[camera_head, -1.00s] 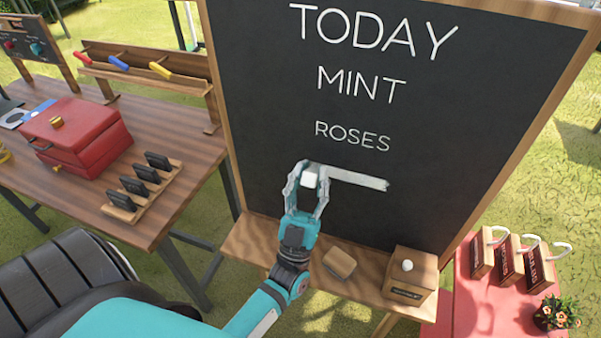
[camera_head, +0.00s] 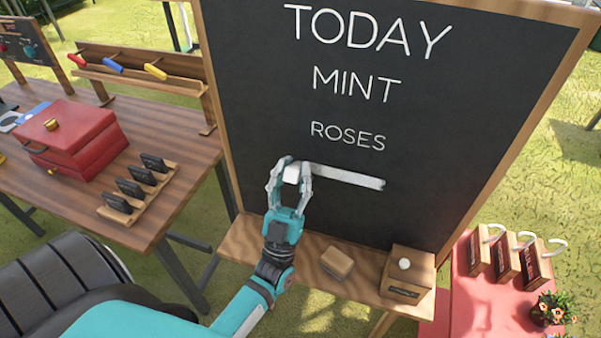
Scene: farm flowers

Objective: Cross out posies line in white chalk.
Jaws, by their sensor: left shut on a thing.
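The blackboard (camera_head: 430,165) stands upright and reads TODAY, MINT and ROSES in white. Below ROSES a thick white chalk band (camera_head: 345,177) runs across to the right from my left gripper (camera_head: 292,165). No lettering is readable under the band. My left gripper is shut on a white piece of chalk (camera_head: 292,174) at the band's left end, at or very close to the board. The fingers hide part of the board there. My right gripper is not in view.
A table with a red box (camera_head: 85,145) stands left. A red stand with hooked blocks (camera_head: 500,258) is right.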

